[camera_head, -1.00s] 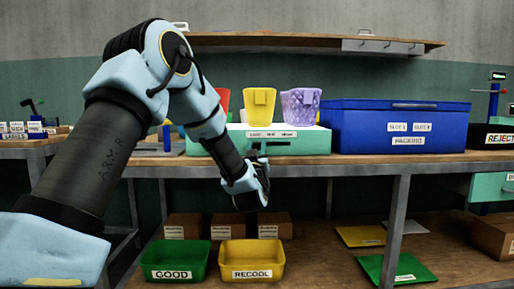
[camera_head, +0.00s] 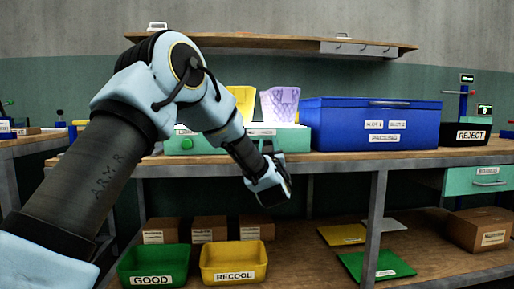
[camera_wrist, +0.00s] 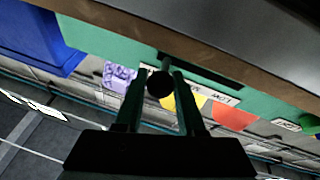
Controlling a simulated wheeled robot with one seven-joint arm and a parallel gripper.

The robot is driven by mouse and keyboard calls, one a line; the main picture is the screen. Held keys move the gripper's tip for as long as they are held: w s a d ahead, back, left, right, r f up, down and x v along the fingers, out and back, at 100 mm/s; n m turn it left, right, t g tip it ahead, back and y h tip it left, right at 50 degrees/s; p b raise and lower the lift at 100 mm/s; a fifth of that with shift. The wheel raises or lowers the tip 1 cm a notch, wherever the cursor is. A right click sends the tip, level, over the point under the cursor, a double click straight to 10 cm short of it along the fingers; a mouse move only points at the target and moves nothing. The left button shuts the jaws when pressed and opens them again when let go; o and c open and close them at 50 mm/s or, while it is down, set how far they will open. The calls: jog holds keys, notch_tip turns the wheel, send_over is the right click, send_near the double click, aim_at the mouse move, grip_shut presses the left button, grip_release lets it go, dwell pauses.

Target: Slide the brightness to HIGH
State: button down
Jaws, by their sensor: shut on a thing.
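The green box (camera_head: 297,140) with the slider stands on the bench, left of the blue bin. My gripper (camera_head: 267,148) is at its front face, toward its right part. In the wrist view, my gripper (camera_wrist: 155,88) is shut on a round black knob (camera_wrist: 160,84). A dark slot (camera_wrist: 212,75) runs along the green face, with the knob near its end toward the blue bin. A label that seems to read LOW (camera_wrist: 226,99) sits toward the other side. A HIGH label cannot be read. The knob is hidden in the head view.
A blue bin (camera_head: 375,112) stands right of the green box. Yellow (camera_head: 243,100) and purple (camera_head: 280,104) containers stand behind or on it. A black REJECT tray (camera_head: 465,134) is farther right. GOOD (camera_head: 153,264) and RECOOL (camera_head: 233,262) trays are on the lower shelf.

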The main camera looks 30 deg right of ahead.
jog(key=shift+s+d, duration=0.1)
jog(key=shift+d, duration=0.1)
jog(key=c, duration=0.5)
grip_release()
jog(key=v, duration=1)
jog(key=shift+s+a+f, duration=0.1)
jog(key=shift+s+a, duration=0.15)
jog(key=shift+s, duration=0.05)
